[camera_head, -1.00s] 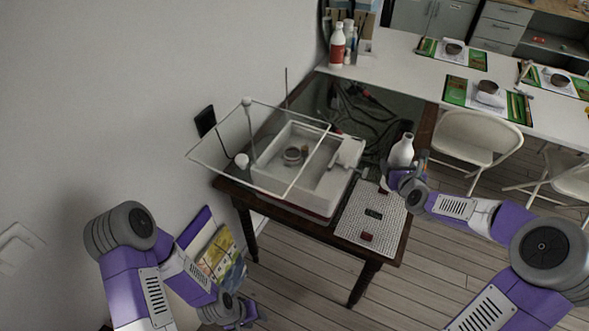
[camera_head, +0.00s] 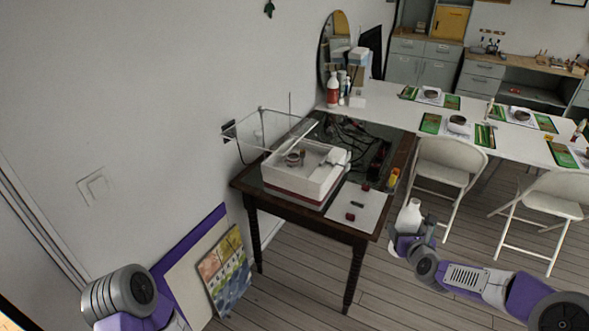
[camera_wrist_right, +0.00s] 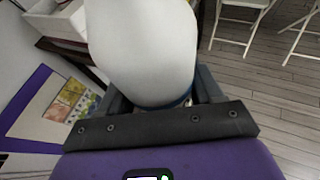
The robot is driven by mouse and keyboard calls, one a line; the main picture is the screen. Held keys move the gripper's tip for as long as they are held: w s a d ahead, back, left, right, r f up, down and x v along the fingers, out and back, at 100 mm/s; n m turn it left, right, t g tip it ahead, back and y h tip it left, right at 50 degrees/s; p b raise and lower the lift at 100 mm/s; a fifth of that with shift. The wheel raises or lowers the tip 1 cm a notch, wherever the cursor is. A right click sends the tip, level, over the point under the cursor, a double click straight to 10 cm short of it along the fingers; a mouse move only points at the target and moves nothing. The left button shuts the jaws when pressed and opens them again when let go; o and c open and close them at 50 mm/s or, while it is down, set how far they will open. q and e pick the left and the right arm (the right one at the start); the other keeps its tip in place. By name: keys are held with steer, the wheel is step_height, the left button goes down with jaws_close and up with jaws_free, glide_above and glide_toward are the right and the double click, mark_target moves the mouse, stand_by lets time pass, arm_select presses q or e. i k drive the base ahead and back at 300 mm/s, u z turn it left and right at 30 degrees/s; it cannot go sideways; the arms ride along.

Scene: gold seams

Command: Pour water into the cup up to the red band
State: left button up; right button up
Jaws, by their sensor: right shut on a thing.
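A white bottle (camera_head: 409,215) is upright in my right gripper (camera_head: 417,232), which is shut around it. In the head view it appears just right of the dark table's (camera_head: 300,211) front corner, with floor behind it. The bottle's pale body also fills the top middle of the right wrist view (camera_wrist_right: 145,45), between the fingers. A small greyish-brown cup (camera_head: 293,158) sits inside the white basin (camera_head: 312,187) on the table. It is too small to make out a red band or any water. My left gripper is out of view; only part of that arm shows at the lower left.
A clear box-like frame (camera_head: 262,131) stands by the basin's back left. A pale mat (camera_head: 350,212) with small dark red pieces lies to its right. Cables (camera_head: 350,138) lie behind. Folding chairs (camera_head: 447,166) stand at the right. Canvases (camera_head: 224,269) lean at the left wall.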

mark_target(290, 162)
steer(key=z, duration=1.85)
steer(key=i, duration=1.1)
steer(key=u, duration=2.4)
steer(key=i, duration=0.85)
steer(key=z, duration=0.05)
